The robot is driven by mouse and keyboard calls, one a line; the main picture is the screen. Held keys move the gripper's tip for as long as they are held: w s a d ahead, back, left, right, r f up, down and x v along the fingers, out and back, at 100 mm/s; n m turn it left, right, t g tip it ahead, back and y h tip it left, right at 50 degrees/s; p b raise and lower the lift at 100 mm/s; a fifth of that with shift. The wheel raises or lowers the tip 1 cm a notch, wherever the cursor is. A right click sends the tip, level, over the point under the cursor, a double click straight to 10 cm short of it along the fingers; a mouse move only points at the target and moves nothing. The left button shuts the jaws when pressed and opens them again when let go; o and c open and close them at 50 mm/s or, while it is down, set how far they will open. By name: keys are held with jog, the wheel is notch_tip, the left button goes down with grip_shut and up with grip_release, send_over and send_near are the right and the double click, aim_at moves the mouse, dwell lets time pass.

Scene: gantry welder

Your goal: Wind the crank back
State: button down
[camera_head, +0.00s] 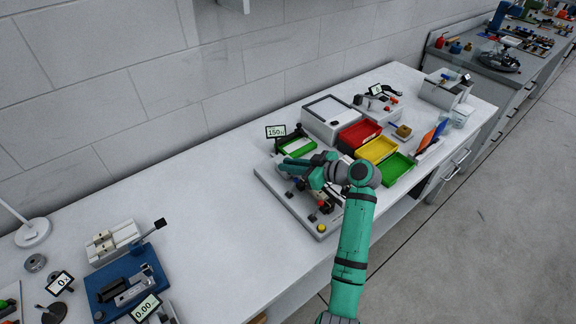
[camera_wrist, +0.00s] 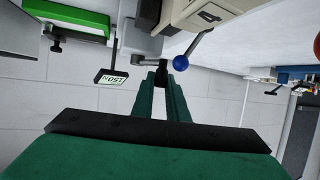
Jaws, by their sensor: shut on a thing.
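My gripper (camera_wrist: 160,84) is shut on the end of a short crank (camera_wrist: 148,63), seen in the wrist view. The grip of the crank is mostly hidden between the fingertips. The crank's grey arm runs left from the fingers, beside the pale machine body (camera_wrist: 190,10). A lever with a blue ball (camera_wrist: 181,63) is just right of the fingertips. In the head view, my teal arm reaches over the welder's grey base plate (camera_head: 268,183) and hides much of the machine and the crank.
A small display (camera_head: 276,132) reading 150 stands behind the machine, and also shows in the wrist view (camera_wrist: 112,78). Red (camera_head: 360,134), yellow (camera_head: 377,149) and green (camera_head: 397,167) bins sit to the right. A blue vise-like fixture (camera_head: 125,286) is at lower left. Bench between is clear.

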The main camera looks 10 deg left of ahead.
jog(key=shift+f, duration=0.15)
jog(key=c, duration=1.7)
grip_release()
jog(key=shift+w, duration=0.1)
jog(key=shift+c, duration=0.2)
jog(key=shift+d, duration=0.1)
jog(key=v, duration=1)
jog(key=shift+d+r, duration=0.25)
